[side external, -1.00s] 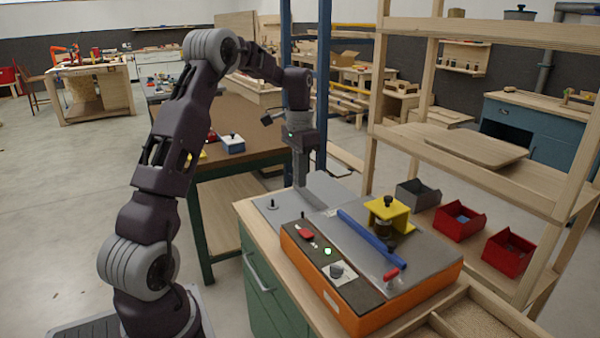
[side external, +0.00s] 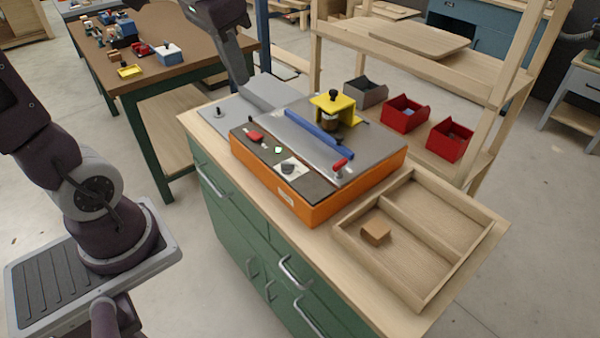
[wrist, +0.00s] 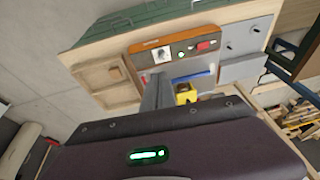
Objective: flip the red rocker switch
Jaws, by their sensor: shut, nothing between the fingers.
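The red rocker switch (side external: 255,136) sits on the dark strip along the front of an orange-sided machine (side external: 310,209). In the wrist view the red switch (wrist: 206,45) is near the top, right of a green light (wrist: 181,54). My gripper (side external: 242,80) is shut and empty. In the side view it is at the top, by the back of the machine, apart from the switch. In the wrist view its grey fingers (wrist: 157,85) point toward the machine, below and left of the switch. I cannot tell which way the rocker is tilted.
A round knob (side external: 288,168), a blue bar (side external: 318,134), a red-tipped handle (side external: 341,165) and a yellow bracket (side external: 333,103) stand on the machine. A wooden tray (side external: 425,238) holding a brown block (side external: 375,232) lies to the right. Wooden shelving rises behind.

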